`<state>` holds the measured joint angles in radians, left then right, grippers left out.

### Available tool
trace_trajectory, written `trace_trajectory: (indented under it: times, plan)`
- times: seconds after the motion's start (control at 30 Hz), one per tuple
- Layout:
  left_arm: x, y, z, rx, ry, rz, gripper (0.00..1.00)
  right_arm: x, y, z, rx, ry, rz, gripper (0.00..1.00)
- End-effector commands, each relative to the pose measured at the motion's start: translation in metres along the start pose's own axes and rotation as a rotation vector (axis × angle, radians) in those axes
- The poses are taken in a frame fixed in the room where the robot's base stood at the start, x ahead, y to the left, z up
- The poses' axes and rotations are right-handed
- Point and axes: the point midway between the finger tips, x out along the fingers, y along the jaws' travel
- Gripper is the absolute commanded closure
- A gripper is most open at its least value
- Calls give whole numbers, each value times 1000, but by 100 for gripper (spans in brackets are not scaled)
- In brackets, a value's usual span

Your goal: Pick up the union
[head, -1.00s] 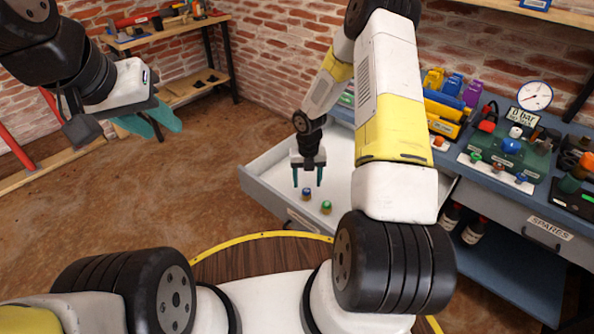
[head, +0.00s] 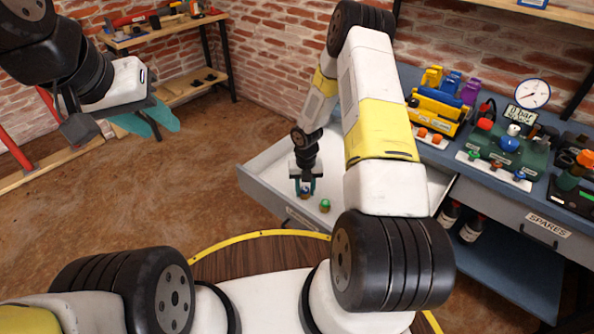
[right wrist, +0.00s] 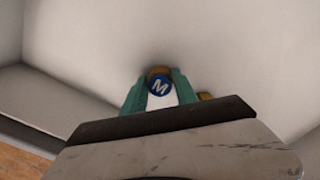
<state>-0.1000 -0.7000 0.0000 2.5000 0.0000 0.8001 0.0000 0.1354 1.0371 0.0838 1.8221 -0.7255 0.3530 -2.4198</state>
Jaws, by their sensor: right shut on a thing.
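The union, a small brass-coloured fitting with a blue top marked M, shows in the right wrist view (right wrist: 160,85). It is in the open drawer (head: 262,172). My right gripper (head: 305,190) reaches down into the drawer and is shut on the union, with one teal finger on each side in the right wrist view (right wrist: 159,93). In the head view the fingers mostly hide it, and I cannot tell whether it still touches the drawer floor. My left gripper (head: 160,126) is open and empty, high at the left over the floor.
A similar green-topped fitting (head: 325,205) stands in the drawer close to the right of my right gripper. The drawer walls surround both. The blue bench (head: 462,178) at the right carries a gauge (head: 532,93) and a yellow rack (head: 432,115).

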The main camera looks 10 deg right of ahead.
Motion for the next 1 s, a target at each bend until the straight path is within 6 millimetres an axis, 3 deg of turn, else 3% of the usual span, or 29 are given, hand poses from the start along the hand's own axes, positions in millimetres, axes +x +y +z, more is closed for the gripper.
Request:
trace_trajectory:
  times: [0.33,0.73,1.0]
  plan:
    - [0,0,0,0,0,0,64,-8,0,1,1,-3,1,100]
    - [0,0,0,0,0,0,64,-82,0,1,1,-4,1,100]
    - [0,0,0,0,0,0,64,-101,0,0,0,0,0,100]
